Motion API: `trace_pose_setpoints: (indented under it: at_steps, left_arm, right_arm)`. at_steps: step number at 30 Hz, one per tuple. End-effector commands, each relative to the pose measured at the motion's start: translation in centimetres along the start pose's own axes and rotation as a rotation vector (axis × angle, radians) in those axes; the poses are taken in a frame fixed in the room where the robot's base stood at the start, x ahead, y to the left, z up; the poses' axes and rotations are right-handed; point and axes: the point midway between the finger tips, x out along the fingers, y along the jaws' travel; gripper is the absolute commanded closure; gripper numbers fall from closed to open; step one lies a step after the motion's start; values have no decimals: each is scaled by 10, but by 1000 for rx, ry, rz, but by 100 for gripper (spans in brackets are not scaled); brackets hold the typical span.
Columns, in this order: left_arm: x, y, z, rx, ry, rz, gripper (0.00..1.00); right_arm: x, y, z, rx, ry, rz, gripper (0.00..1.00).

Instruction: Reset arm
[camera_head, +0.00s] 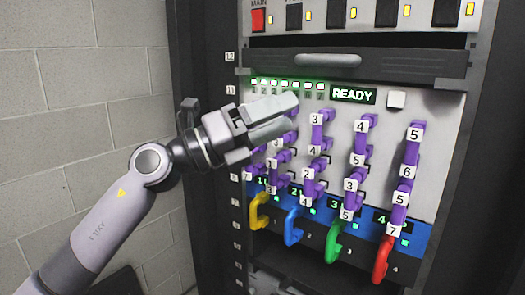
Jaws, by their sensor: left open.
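My left arm comes in from the lower left, and my left gripper (284,112) is in front of the upper left of the rack's drive panel (440,106). The gripper is open, and I see nothing held in it. It hides part of the leftmost column of purple numbered pieces. I cannot tell whether it touches any of them. My right gripper is not in view.
Purple numbered pieces (361,138) stand in columns on the panel. Below hang yellow (257,212), blue (291,226), green (333,243) and red (381,260) handles. A lit READY sign (352,95) is above. A grey block wall (75,100) is at left.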

Motion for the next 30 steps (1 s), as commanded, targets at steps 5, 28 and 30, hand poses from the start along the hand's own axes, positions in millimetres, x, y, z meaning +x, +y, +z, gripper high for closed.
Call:
trace_pose_setpoints:
  at_steps: [5, 28, 30]
  left_arm:
    - [-34, 40, -23, -315, -158, -44, 35]
    - [-277, 215, -210, -1515, -1071, 152, 35]
    - [-304, 221, -240, -1608, -1164, 198, 35]
  right_arm:
    - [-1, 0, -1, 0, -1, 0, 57]
    - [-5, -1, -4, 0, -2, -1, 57]
    - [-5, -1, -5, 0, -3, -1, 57]
